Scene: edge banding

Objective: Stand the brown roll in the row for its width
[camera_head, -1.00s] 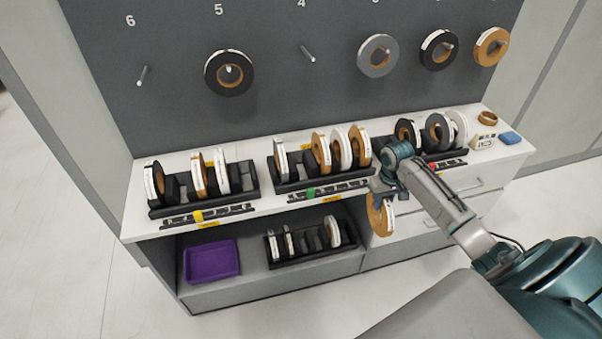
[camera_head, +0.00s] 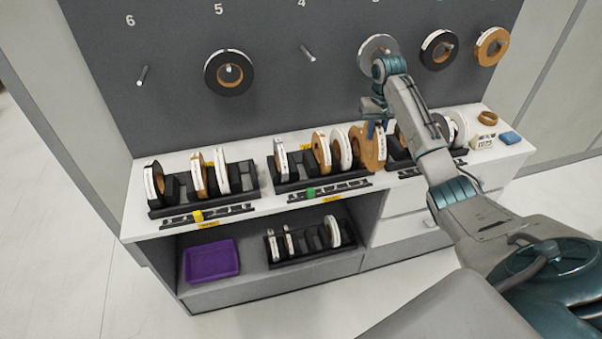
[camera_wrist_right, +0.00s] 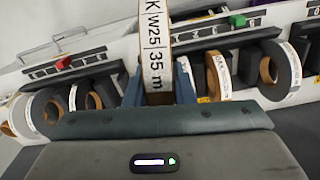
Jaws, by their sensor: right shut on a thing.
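My right gripper (camera_head: 376,124) is shut on a brown roll (camera_head: 373,150), held upright near the right end of the middle rack (camera_head: 318,183) with the green marker. The right wrist view shows the held roll (camera_wrist_right: 156,60) between the blue fingers of the gripper (camera_wrist_right: 158,88). Its white label reads "w25" and "35 m". The right rack (camera_head: 405,165) is partly hidden by my arm. The left rack (camera_head: 205,203) has a yellow marker. I cannot tell whether the held roll touches the middle rack. My left gripper is not in view.
Several rolls stand in the racks beside the held one. A dark pegboard (camera_head: 290,95) with hanging rolls rises behind. Below are a purple tray (camera_head: 211,262) and a lower rack (camera_head: 310,250). A blue block (camera_head: 510,138) lies at the shelf's right end.

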